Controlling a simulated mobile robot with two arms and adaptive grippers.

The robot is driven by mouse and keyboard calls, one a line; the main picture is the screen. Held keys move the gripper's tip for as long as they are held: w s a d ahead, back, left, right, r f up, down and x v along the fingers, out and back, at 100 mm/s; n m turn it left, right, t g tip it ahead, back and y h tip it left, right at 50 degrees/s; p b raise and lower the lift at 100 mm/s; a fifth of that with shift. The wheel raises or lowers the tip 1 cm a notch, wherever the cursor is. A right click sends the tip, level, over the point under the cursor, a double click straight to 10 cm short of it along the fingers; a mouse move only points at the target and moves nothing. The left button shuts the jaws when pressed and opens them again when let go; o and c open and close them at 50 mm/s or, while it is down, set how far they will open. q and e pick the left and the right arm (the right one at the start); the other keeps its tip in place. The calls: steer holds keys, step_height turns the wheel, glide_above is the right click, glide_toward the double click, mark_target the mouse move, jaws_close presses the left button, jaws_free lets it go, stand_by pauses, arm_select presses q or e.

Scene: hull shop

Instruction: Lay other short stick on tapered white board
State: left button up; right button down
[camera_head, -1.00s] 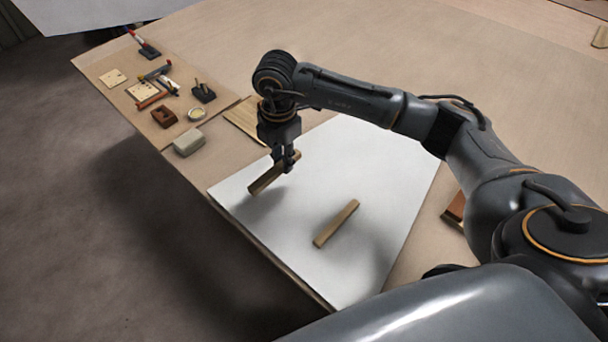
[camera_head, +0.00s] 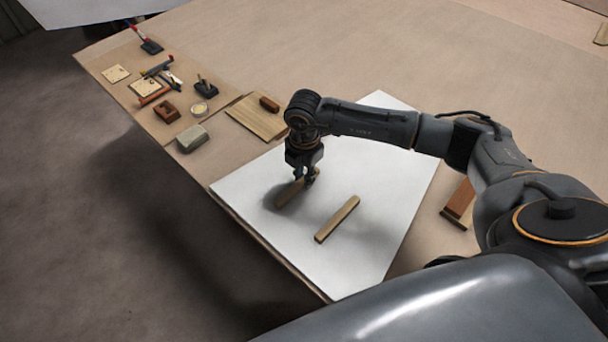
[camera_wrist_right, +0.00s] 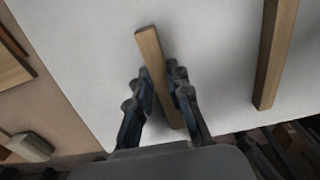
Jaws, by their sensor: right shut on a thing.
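The tapered white board (camera_head: 378,180) lies on the bench near its front edge. My right gripper (camera_head: 304,180) is over the left part of the board, shut on a short wooden stick (camera_head: 289,192). In the right wrist view this stick (camera_wrist_right: 152,52) passes between the two fingers (camera_wrist_right: 163,92). I cannot tell whether the held stick touches the board. Another short stick (camera_head: 337,219) lies on the board to the right of the held one, roughly parallel to it. It also shows at the right of the right wrist view (camera_wrist_right: 275,55). My left gripper is not in view.
A grey block (camera_head: 192,138) and several small tools lie further left. A wooden piece (camera_head: 460,200) lies right of the board.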

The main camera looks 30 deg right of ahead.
steer(key=shift+f, duration=0.15)
steer(key=c, duration=1.3)
jaws_free()
steer(key=shift+o, duration=0.2)
steer(key=shift+r, duration=0.7)
step_height(320, 180, up, 11)
steer(key=b, duration=0.1)
